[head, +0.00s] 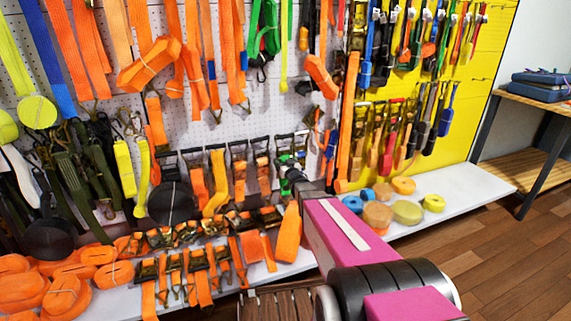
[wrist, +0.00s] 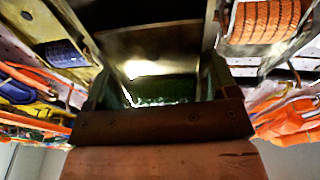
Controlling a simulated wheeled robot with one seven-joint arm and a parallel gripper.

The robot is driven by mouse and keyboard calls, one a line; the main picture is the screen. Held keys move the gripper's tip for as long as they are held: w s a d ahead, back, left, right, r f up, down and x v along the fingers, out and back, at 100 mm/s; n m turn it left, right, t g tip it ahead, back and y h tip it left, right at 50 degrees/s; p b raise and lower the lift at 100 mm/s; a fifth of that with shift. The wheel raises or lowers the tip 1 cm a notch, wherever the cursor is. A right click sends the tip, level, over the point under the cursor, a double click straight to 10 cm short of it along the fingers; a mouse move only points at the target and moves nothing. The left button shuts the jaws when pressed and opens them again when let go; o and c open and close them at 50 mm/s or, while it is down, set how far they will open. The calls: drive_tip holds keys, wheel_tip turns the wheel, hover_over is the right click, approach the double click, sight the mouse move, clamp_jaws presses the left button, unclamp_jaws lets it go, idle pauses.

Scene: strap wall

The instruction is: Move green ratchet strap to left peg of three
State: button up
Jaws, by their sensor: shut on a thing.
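The green ratchet strap (head: 284,159) shows only as a small green patch at the right end of the middle row of hanging ratchets in the head view. My gripper (head: 291,174) is at this spot, with my arm covering part of it. In the wrist view, a metal ratchet frame (wrist: 160,55) with dark green webbing (wrist: 165,89) fills the middle, close to the camera. My gripper is shut on the green ratchet strap. The pegs behind the ratchets are hidden, so I cannot tell which peg it is at or whether it hangs on one.
Orange-strapped ratchets (head: 238,165) hang close to the left of my gripper; an orange-wound ratchet (wrist: 265,20) and a blue-wound one (wrist: 65,52) flank it in the wrist view. Below, the white shelf (head: 470,196) holds ratchets and strap rolls (head: 407,211). Open floor lies to the right.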

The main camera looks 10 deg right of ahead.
drive_tip(key=shift+w+a+f, duration=0.15)
drive_tip(key=shift+w+f, duration=0.1)
drive_tip(key=shift+w, duration=0.55)
drive_tip(key=shift+w+a+f, duration=0.2)
drive_tip(key=shift+w+f, duration=0.05)
drive_tip(key=shift+w, duration=0.55)
drive_tip(key=shift+w+a+f, duration=0.15)
drive_tip(key=shift+w+f, duration=0.1)
drive_tip(key=shift+w, duration=0.55)
drive_tip(key=o, duration=1.4)
drive_tip(key=shift+o, duration=0.5)
drive_tip(key=shift+f, duration=0.15)
drive_tip(key=shift+s, duration=0.1)
